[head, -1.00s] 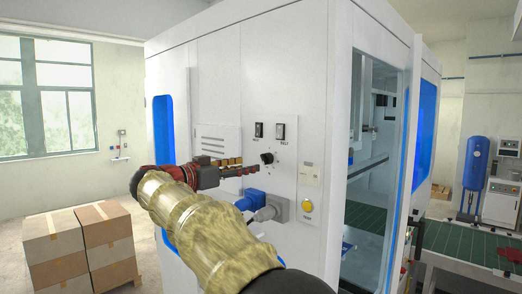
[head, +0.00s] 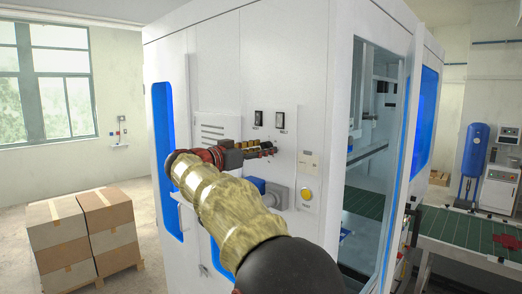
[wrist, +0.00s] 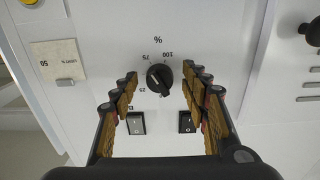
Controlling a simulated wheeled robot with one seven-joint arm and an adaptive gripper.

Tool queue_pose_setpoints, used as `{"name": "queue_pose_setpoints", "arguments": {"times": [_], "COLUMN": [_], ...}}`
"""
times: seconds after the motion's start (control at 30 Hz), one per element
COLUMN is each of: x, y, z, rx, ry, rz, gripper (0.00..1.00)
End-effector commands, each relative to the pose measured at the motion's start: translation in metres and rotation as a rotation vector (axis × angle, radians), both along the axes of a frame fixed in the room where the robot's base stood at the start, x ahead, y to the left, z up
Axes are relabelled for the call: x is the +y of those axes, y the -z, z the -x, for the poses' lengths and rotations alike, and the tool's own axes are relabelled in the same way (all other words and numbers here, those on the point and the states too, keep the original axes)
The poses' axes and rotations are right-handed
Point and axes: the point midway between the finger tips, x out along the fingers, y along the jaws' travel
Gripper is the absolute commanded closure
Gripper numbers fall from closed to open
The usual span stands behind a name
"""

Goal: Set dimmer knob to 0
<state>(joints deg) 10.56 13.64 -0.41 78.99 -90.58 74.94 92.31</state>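The black dimmer knob (wrist: 159,77) is on the white panel, under a scale with 25, 75, 100 and a % sign in the wrist view, which is upside down. A pale mark shows on the knob, but its exact setting is hard to read. My gripper (wrist: 159,74) is open, with one finger on each side of the knob and a visible gap to both. In the head view my gripper (head: 262,148) is at the panel just below the switches, and its fingers hide the knob.
Two rocker switches, one (wrist: 136,122) and another (wrist: 187,121), sit close to the fingers. Stacked cartons (head: 85,235) stand at the left.

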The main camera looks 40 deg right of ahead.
Motion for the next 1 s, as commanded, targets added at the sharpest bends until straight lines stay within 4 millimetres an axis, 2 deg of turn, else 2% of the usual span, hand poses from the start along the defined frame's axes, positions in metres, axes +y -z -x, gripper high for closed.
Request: {"name": "queue_pose_setpoints", "arguments": {"times": [0.77, 1.0], "x": [0.0003, 0.0004], "y": [-0.0002, 0.0001], "z": [-0.0001, 0.0], "rx": [0.0, 0.022], "ry": [0.0, -0.001], "rz": [0.0, 0.002], "gripper": [0.98, 0.98]}}
